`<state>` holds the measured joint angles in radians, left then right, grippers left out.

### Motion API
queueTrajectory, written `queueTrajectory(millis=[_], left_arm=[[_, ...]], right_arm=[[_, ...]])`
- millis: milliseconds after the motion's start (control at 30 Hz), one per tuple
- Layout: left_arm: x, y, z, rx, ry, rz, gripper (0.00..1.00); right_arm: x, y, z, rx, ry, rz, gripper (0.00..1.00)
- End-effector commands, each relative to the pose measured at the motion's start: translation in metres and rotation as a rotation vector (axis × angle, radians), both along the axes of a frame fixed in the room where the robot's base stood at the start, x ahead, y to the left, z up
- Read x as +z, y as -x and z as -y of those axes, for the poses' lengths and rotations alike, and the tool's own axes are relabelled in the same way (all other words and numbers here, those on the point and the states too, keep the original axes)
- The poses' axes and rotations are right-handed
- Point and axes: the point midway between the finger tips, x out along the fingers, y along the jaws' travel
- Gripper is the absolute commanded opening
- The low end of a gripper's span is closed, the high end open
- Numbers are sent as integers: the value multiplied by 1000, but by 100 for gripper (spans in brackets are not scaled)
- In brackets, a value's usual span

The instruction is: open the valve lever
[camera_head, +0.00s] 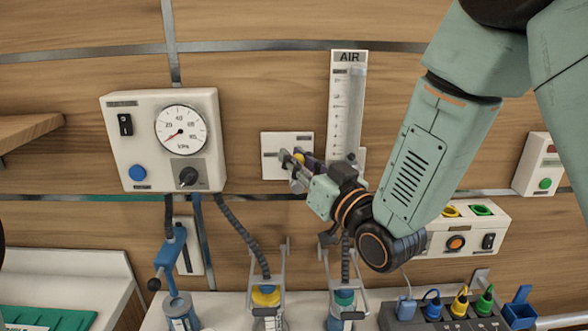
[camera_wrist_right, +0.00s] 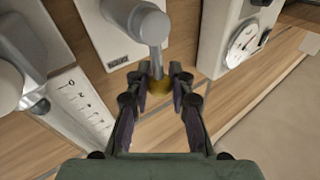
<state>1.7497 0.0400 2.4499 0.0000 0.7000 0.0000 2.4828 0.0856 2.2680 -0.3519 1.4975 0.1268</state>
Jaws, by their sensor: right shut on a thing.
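In the right wrist view the plate (camera_wrist_right: 95,30) carries a grey round hub (camera_wrist_right: 147,22). My right gripper (camera_head: 298,160) reaches in from the right in front of the plate. In the head view the gripper hides most of the lever. My left gripper is not in view.
A pressure gauge box (camera_head: 118,165) hangs left of the plate, and the AIR flow tube (camera_head: 347,85) stands close to its right. Below are hoses, jars, a blue-handled stand (camera_head: 171,255) and a power strip with coloured plugs (camera_head: 437,313). A wooden shelf (camera_head: 25,135) juts out at left.

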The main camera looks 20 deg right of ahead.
Motion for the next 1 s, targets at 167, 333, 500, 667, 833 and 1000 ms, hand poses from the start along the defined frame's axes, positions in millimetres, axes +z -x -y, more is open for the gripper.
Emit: queueTrajectory(millis=[167,333,500,667,833,1000], left_arm=[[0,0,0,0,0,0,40],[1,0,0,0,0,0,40],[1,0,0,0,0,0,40],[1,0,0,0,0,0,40],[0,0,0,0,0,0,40],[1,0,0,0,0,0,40]], right_arm=[[1,0,1,-1,-9,2,0],[1,0,1,-2,-8,1,22],[1,0,1,-2,-8,0,37],[1,0,1,-2,-7,0,45],[0,0,1,-2,-6,-1,45],[-1,8,4,-5,-8,-3,45]])
